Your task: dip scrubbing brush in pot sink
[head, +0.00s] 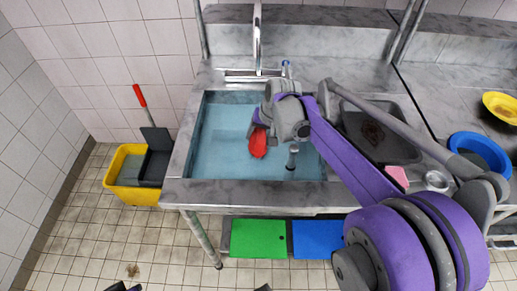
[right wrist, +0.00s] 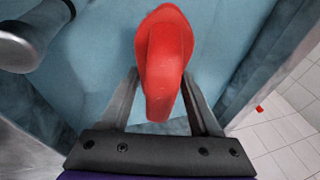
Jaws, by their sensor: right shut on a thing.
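The pot sink (head: 240,187) is a steel basin with a blue, water-like fill. The scrubbing brush (head: 258,143) shows as a red body over the middle of the basin; it also shows large in the right wrist view (right wrist: 163,50). My right gripper (right wrist: 160,88) is shut on the brush, with a finger on either side of it. In the head view my right arm reaches in from the right, and its wrist hides the gripper and part of the brush. I cannot tell whether the brush touches the water. My left gripper is not recognisable in view.
A grey upright pipe (head: 292,156) stands in the basin, right of the brush. The tap (head: 257,40) rises behind. Right of the sink are a dark tray (head: 352,122), pink sponge (head: 397,176) and blue bowl (head: 497,157). A yellow mop bucket (head: 130,196) stands left.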

